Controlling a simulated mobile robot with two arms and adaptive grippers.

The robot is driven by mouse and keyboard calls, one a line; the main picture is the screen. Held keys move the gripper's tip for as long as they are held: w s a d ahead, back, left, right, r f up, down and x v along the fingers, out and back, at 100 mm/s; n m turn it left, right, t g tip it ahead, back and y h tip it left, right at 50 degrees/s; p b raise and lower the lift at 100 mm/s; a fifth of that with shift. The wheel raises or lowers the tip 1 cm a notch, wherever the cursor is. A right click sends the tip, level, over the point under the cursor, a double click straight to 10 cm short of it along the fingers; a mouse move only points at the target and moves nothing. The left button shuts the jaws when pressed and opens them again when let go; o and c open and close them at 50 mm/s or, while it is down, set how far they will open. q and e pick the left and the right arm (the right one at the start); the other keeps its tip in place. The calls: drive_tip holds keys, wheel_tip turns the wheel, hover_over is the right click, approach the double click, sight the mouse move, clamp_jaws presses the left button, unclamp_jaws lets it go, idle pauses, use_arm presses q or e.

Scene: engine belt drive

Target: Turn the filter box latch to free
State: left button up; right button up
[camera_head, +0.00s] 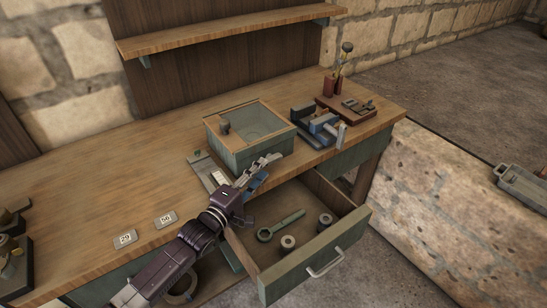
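A green filter box (237,158) with a wooden rim and a pale, see-through top stands on the workbench. A small brown latch-like knob (225,127) sits at its left rim; its exact turn is too small to tell. My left gripper (272,168) is in front of the box, close to its front face and above the bench edge. Its fingers look spread apart, with nothing seen between them. I cannot tell whether a finger touches the box. My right gripper is not in view.
An open drawer (312,262) below holds a wrench (281,225) and round parts. A blue vise-like tool (323,124) and a brown tool tray (345,107) stand right of the box. Number cards (125,239) lie at left. The bench's left middle is clear.

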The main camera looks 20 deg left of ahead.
sight(272, 157)
use_arm(q)
drive_tip(key=x, duration=0.6)
drive_tip(key=shift+w+d, duration=0.15)
drive_tip(key=shift+w, duration=0.1)
clamp_jaws()
